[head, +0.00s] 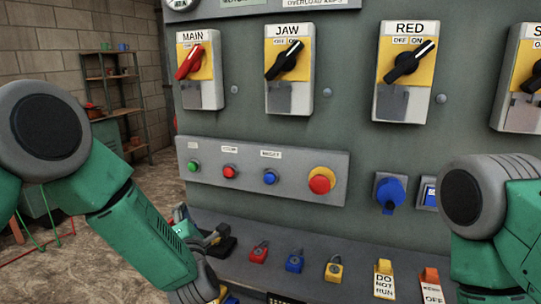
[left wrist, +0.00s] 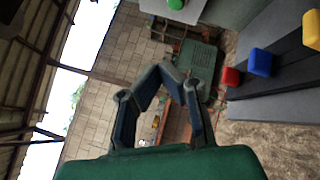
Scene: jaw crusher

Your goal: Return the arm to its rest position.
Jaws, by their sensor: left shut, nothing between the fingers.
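My left arm (head: 135,235) comes in from the left, its green forearm slanting down to the wrist at the bottom edge in front of the panel's shelf. In the head view the left gripper is largely hidden or cut off. In the left wrist view my left gripper (left wrist: 172,70) has its fingers bent together at the tips, shut and empty, clear of the padlocks. My right arm (head: 490,225) shows at the right edge; its gripper is out of view.
The grey control panel (head: 350,140) fills the middle and right, with rotary switches and buttons. Its shelf (head: 235,222) carries a red padlock (head: 259,252), a blue padlock (head: 295,260), a yellow padlock (head: 334,268) and tags. A storage rack (head: 118,95) stands behind left, beyond open floor.

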